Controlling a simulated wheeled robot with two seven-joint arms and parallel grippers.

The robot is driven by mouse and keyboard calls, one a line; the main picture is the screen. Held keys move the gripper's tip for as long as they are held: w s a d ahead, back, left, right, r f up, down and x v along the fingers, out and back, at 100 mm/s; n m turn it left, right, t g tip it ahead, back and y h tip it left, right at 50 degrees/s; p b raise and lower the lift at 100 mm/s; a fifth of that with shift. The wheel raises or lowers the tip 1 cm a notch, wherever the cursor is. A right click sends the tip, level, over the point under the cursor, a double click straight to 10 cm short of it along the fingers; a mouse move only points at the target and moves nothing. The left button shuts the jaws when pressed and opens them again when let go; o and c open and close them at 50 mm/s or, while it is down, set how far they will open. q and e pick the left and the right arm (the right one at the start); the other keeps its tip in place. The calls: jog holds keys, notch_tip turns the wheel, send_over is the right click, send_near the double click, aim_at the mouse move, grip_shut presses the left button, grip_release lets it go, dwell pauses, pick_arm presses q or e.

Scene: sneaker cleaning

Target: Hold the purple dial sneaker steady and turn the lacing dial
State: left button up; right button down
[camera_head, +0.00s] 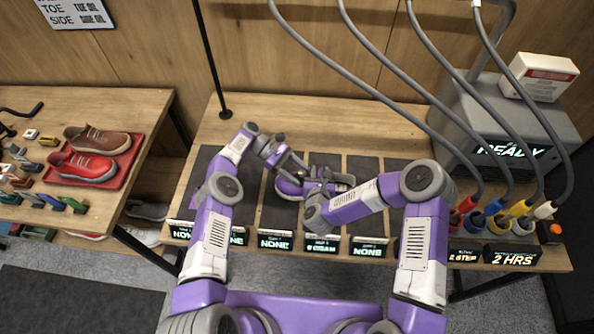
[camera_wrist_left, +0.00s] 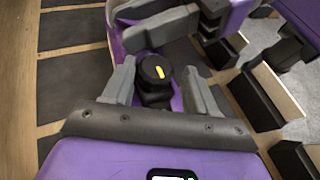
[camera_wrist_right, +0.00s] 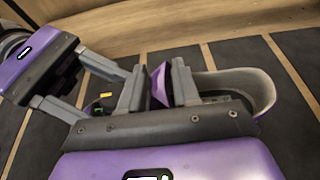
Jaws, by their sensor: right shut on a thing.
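The purple sneaker (camera_head: 289,188) lies on a dark mat panel in the middle of the bench, partly hidden by my grippers. Its grey collar shows in the right wrist view (camera_wrist_right: 250,84). The black lacing dial (camera_wrist_left: 154,70) has a yellow mark and sits between the fingers of my left gripper (camera_wrist_left: 160,92). Those fingers are apart, one on each side of the dial, with visible gaps. My right gripper (camera_wrist_right: 160,86) is shut on a purple part of the sneaker beside the collar opening. In the head view, the grippers hide the dial.
Labelled display blocks (camera_head: 282,241) line the bench's front edge. A grey machine (camera_head: 510,130) with hoses and coloured nozzles stands at the right. A red tray (camera_head: 122,166) with a red and a brown shoe is on the left table. Dark panels beside the sneaker look bare.

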pick_arm(q)
jog(key=shift+o, duration=0.4)
jog(key=shift+w+r, duration=0.1)
jog(key=shift+w, duration=0.05)
jog(key=shift+r, duration=0.55)
notch_tip(320, 180, up, 9)
